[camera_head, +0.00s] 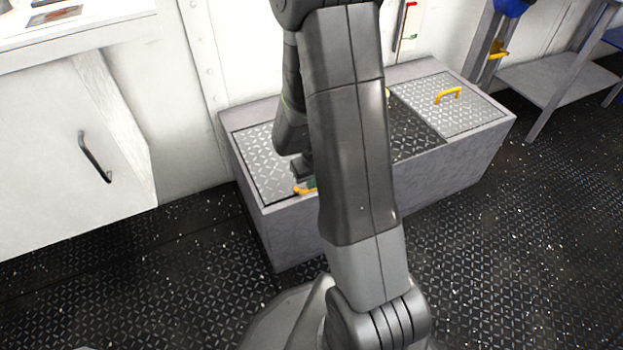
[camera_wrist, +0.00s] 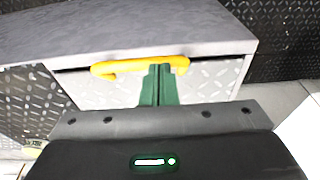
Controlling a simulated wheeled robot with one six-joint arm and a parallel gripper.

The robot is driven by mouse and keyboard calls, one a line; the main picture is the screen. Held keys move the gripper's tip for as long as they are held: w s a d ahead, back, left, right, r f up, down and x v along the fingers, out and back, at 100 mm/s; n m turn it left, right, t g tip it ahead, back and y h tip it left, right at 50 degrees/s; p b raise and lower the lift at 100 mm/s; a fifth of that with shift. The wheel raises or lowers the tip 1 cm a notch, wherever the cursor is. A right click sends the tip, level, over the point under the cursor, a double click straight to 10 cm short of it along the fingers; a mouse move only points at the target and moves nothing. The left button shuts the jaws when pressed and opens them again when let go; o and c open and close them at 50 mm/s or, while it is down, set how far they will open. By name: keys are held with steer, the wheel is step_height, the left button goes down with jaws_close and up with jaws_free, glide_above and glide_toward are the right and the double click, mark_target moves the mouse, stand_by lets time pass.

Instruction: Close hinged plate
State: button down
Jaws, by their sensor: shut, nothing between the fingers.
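A silver diamond-patterned plate (camera_head: 262,165) lies about level in the left part of the top of a low grey box (camera_head: 300,225). Its yellow handle (camera_head: 300,191) is near the box's front edge, partly hidden by my arm. In the wrist view the plate (camera_wrist: 100,88) shows with its yellow handle (camera_wrist: 115,68) and a thin dark gap along the box rim. My gripper (camera_wrist: 160,70) has its green fingers together at the handle, overlapping it in the picture; I cannot tell if they touch. The hinge side is not clear.
A second silver plate (camera_head: 470,95) with a yellow handle (camera_head: 448,96) lies at the box's right end. A dark patterned panel (camera_head: 412,130) is between the plates. A white cabinet (camera_head: 70,160) stands left, a grey bench (camera_head: 555,80) right. The dark floor in front is clear.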

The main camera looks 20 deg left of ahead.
steer(key=shift+d+f+b, duration=0.1)
steer(key=shift+f+b, duration=0.2)
steer(key=shift+f, duration=0.5)
steer(key=shift+s+d+f, duration=0.15)
steer(key=shift+s+d, duration=0.05)
steer(key=shift+s, duration=0.05)
steer(key=r+p, duration=0.2)
steer(key=r, duration=0.1)
steer(key=r+p, duration=0.1)
steer(key=shift+w+a+r+p, duration=0.3)
steer(key=shift+w+a+r, duration=0.05)
steer(key=shift+r, duration=0.05)
step_height(320, 180, up, 10)
steer(key=s+d+p, duration=0.1)
steer(key=p, duration=0.2)
steer(key=shift+s+d+f+p, duration=0.15)
steer(key=shift+s+d+p, duration=0.1)
steer(key=shift+p, duration=0.1)
steer(key=shift+w+f, duration=0.1)
